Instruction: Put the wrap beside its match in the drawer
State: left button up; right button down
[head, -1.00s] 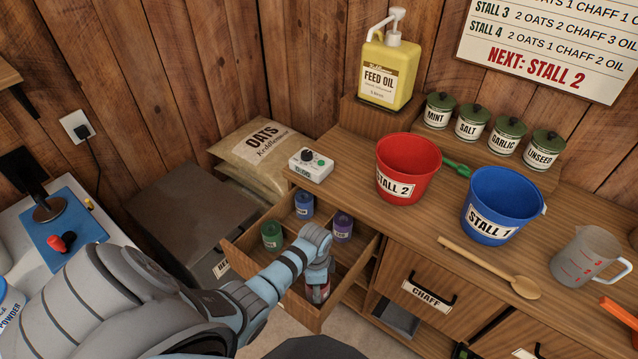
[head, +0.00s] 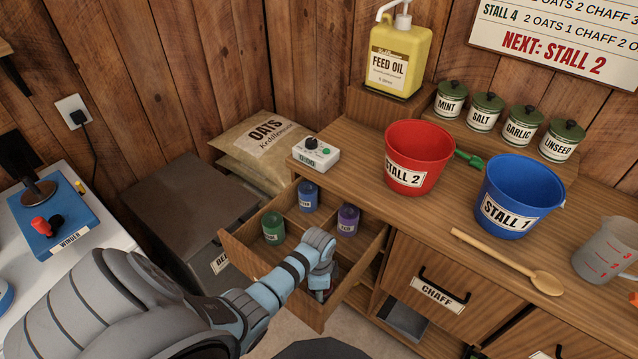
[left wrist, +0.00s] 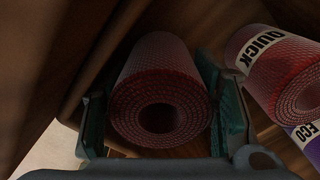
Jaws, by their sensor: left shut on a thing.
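In the left wrist view a red rolled wrap (left wrist: 160,95) sits end-on between the fingers of my left gripper (left wrist: 158,125), which is shut on it. A second red wrap (left wrist: 278,70), labelled QUICK, lies close on the right, apart from the held one. In the head view my left gripper (head: 318,280) is down inside the open drawer (head: 258,258), in its near right part, and mostly hides both red wraps. A green wrap (head: 272,228), a blue wrap (head: 308,197) and a purple wrap (head: 347,220) stand in the drawer. My right gripper is not in view.
A timer (head: 316,155), a red bucket (head: 418,160), a blue bucket (head: 518,200) and a wooden spoon (head: 505,262) are on the counter above. An oats sack (head: 262,145) and a brown bin (head: 185,205) stand left of the drawer.

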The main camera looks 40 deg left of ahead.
pick_arm(q)
jog(key=shift+f+b, duration=0.35)
jog(key=shift+f, duration=0.15)
jog(key=o, duration=1.4)
notch_tip(320, 180, up, 12)
jog(key=shift+f, duration=0.1)
